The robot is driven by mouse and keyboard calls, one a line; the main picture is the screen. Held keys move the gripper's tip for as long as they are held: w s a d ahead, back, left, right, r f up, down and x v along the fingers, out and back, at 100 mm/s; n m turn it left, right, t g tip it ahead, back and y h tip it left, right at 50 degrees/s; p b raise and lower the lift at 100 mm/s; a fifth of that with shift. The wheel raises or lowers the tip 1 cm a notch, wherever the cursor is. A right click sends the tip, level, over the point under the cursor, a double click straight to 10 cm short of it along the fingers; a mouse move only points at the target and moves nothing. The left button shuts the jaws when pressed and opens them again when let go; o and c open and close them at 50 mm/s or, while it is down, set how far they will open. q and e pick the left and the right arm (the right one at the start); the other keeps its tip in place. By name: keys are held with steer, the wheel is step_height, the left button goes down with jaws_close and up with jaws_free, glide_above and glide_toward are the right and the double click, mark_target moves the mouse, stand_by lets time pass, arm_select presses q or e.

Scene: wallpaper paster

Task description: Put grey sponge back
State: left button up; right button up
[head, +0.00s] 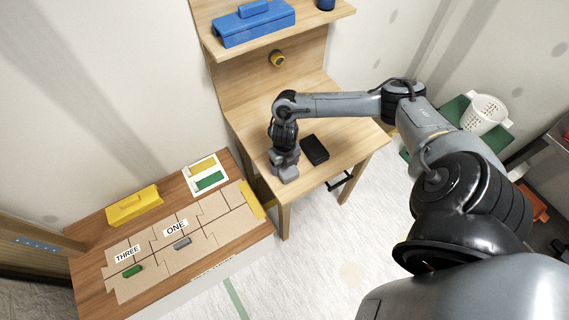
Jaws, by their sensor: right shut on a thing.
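My right gripper (287,174) reaches down over the left part of the wooden desk, left of a black rectangular object (314,149). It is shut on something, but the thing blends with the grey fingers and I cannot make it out. A small grey block (182,243) lies on the tan panelled board (215,236) below the label ONE. A small green block (132,271) lies on that board below the label THREE. I cannot tell whether the grey block or the held thing is the grey sponge. My left gripper is not in view.
A white tray (190,182) with yellow and green pieces and a yellow box (134,205) stand on the low brown table. A blue toolbox (254,22) sits on the shelf above the desk (350,138). A white basket (485,114) stands at the right.

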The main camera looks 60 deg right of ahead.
steer(key=shift+f, duration=0.1)
steer(key=o, duration=1.1)
steer(key=shift+f, duration=0.1)
